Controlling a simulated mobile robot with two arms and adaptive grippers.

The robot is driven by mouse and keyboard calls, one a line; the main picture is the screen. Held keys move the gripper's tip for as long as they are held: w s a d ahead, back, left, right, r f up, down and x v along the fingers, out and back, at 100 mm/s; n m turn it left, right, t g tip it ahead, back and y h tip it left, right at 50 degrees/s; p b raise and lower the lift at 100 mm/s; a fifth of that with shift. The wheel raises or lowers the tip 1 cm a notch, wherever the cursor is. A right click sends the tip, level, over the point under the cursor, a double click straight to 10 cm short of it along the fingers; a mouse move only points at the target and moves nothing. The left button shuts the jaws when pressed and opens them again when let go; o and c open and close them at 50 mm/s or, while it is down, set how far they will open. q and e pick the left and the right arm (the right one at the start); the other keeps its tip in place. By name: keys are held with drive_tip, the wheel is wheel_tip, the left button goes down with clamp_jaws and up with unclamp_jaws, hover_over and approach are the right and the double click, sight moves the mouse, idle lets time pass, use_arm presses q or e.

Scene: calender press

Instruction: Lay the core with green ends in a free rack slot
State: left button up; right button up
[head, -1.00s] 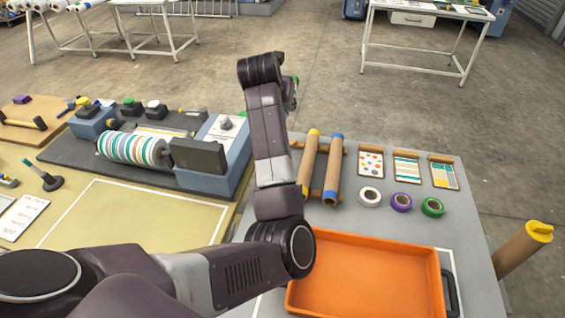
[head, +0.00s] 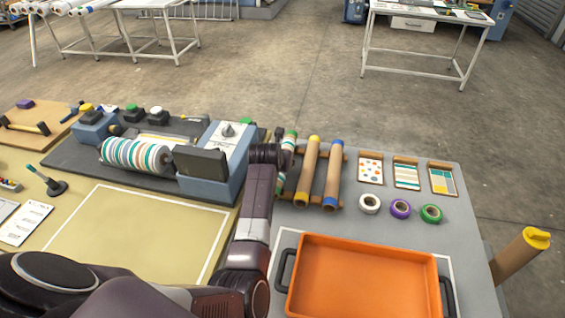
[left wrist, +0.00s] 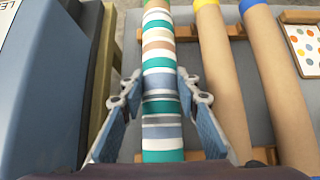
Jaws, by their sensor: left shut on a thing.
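The core (head: 289,150) has coloured stripes and a green end, and it lies along the left side of the rack (head: 343,156). In the left wrist view the striped core (left wrist: 158,50) runs between the fingers of my left gripper (left wrist: 162,100), which is shut on it. The core crosses over the wooden rack rails (left wrist: 236,32), left of the yellow-ended core; I cannot tell whether it rests on them. The near end is hidden. A yellow-ended core (head: 309,170) and a blue-ended core (head: 333,173) lie side by side in the rack. My right gripper is not in view.
The blue press housing (head: 215,160) stands close to the left of the held core. An orange tray (head: 365,243) lies in front of the rack. Tape rolls (head: 400,208) and pattern cards (head: 406,172) are to the right. A yellow-capped core (head: 525,252) stands at the right edge.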

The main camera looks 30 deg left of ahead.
use_arm(q)
drive_tip(key=shift+f, duration=0.45)
drive_tip(key=o, duration=1.3)
drive_tip(key=shift+f, duration=0.1)
